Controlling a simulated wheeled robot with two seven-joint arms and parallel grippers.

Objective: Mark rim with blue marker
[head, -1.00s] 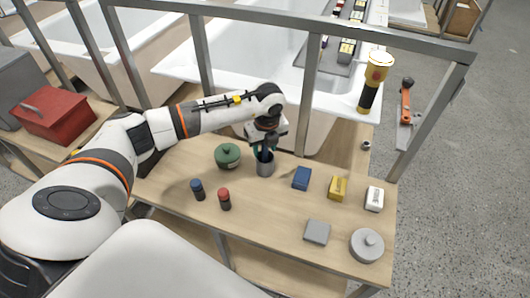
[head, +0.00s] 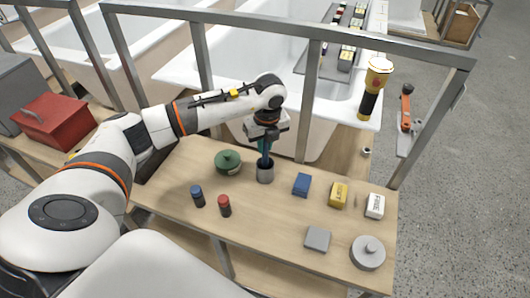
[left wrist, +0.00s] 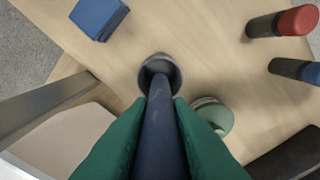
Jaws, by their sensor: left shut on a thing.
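My left gripper (head: 265,143) is shut on a dark blue, marker-like stick (left wrist: 158,140), held upright above the bench. In the left wrist view the green fingers (left wrist: 158,125) close on both sides of it. Its lower end is at the mouth of a grey cup (head: 265,173), which also shows in the left wrist view (left wrist: 172,67). I cannot tell how far it still reaches inside. The white bathtub (head: 225,65) stands behind the bench, its rim (head: 185,80) partly behind grey posts. My right gripper is not in view.
On the bench (head: 265,215) are a green lidded pot (head: 228,163), blue (head: 198,196) and red (head: 224,206) cylinders, several small blocks and a grey round lid (head: 368,253). A grey frame (head: 310,95) stands between bench and tub. A yellow flashlight (head: 376,75) is at right.

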